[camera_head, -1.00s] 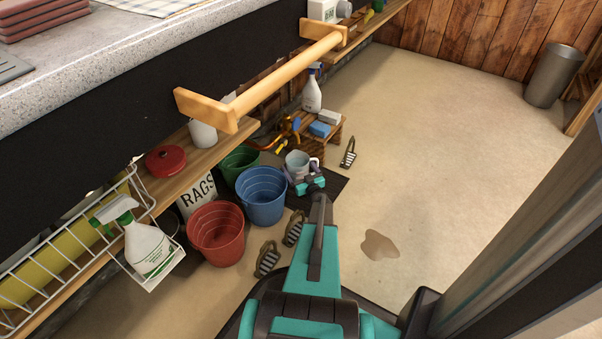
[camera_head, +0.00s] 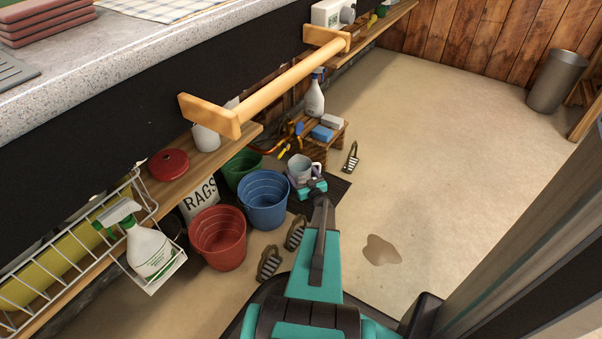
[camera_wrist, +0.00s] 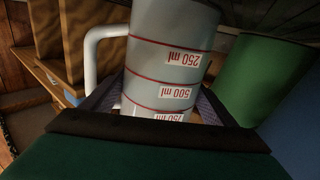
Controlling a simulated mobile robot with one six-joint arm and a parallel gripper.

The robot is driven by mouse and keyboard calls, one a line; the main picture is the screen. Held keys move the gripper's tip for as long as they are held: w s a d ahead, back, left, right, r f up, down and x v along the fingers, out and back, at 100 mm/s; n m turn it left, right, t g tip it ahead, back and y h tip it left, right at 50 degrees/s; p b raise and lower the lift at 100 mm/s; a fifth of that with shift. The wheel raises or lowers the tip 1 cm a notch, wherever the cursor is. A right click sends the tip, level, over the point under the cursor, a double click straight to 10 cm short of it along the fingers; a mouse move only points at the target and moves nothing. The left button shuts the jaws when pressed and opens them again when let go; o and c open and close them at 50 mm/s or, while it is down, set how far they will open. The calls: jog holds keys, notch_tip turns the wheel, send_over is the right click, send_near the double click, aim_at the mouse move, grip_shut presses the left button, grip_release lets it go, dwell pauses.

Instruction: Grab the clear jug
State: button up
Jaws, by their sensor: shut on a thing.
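The clear jug (camera_head: 299,167) is a pale, see-through measuring jug with a handle. It is beside the blue bucket, over the dark mat. In the wrist view the jug (camera_wrist: 172,62) fills the middle, with red lines and volume labels, its white handle to the left. My gripper (camera_head: 310,184) is at the jug's near side in the head view. Its two fingers lie on either side of the jug in the wrist view, shut on it. The jug's lower part is hidden by my gripper in the head view.
A blue bucket (camera_head: 263,200), a red bucket (camera_head: 218,238) and a green bucket (camera_head: 241,168) stand left of the jug. A small wooden stool (camera_head: 328,143) with a spray bottle (camera_head: 315,97) is behind. A puddle (camera_head: 381,250) lies right; the floor there is mostly clear.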

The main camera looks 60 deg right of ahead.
jog(key=shift+r+p, duration=0.3)
jog(key=shift+r, duration=0.35)
notch_tip(320, 180, up, 3)
jog(key=shift+r+p, duration=0.1)
jog(key=shift+p, duration=0.8)
jog(key=p+v, duration=0.4)
jog(key=v, duration=1.2)
jog(key=shift+r, duration=0.35)
